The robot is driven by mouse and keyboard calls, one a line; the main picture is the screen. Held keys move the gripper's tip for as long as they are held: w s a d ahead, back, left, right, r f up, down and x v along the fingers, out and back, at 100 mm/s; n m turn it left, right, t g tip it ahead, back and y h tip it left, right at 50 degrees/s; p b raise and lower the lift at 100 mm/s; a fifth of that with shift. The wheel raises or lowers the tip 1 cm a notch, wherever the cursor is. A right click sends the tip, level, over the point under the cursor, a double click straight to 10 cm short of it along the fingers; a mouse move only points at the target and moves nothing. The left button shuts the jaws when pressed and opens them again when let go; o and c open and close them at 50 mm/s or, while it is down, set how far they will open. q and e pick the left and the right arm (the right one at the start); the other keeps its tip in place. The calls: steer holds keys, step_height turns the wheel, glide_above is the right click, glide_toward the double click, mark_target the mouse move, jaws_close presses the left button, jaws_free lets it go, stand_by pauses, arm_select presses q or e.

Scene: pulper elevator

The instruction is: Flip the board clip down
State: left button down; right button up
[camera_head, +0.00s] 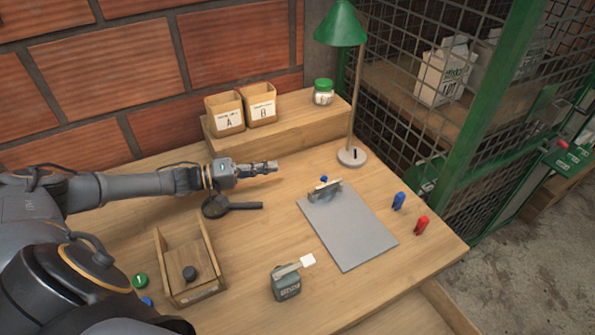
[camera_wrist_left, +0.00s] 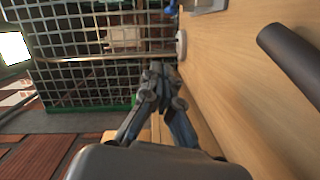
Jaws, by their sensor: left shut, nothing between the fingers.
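A grey clipboard (camera_head: 348,229) lies flat on the wooden table, right of the middle. Its metal board clip (camera_head: 324,190) sits at the far edge and appears to stand up from the board; its exact angle is hard to tell. Part of the clip seems to show at the top edge of the left wrist view (camera_wrist_left: 207,5). My left gripper (camera_head: 270,167) is shut and empty, low over the table, left of and a little behind the clip, apart from it. Its fingers also show in the left wrist view (camera_wrist_left: 157,82). My right gripper is not in view.
A magnifier (camera_head: 216,206) lies just in front of my left gripper. The lamp base (camera_head: 352,156) stands behind the clip. Blue (camera_head: 399,201) and red (camera_head: 422,224) pegs stand right of the board. A wooden box (camera_head: 163,262) and a grey dispenser (camera_head: 286,285) stand in front.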

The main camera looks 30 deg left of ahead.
mark_target(325, 184)
arm_select(q)
steer(key=p+x, duration=0.1)
steer(key=x, duration=0.9)
steer(key=s+d+p, duration=0.1)
steer(key=s+d+f, duration=0.1)
steer(key=d, duration=0.1)
steer(key=shift+f+p, duration=0.1)
steer(key=shift+p, duration=0.3)
steer(key=shift+d+f, duration=0.1)
steer(key=shift+w, duration=0.1)
